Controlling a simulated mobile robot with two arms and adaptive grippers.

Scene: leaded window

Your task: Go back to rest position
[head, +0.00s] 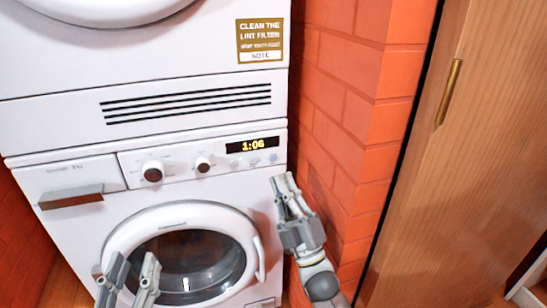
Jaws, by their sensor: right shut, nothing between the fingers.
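My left gripper (133,262) is at the bottom left, in front of the washing machine's round door. Its two fingers point up and stand apart, with nothing visible between them. My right gripper (284,182) is in front of the washer's right edge, beside the brick wall. Its fingers are together and it holds nothing. The washing machine (90,225) has its round glass door (190,262) closed, and its display (253,145) reads 1:06. My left gripper covers part of the door's left rim.
A dryer (190,50) with a lint filter sign (260,40) is stacked on the washer. An orange brick wall (345,110) stands close on the right. A wooden cabinet door (470,170) with a brass handle (449,92) is further right.

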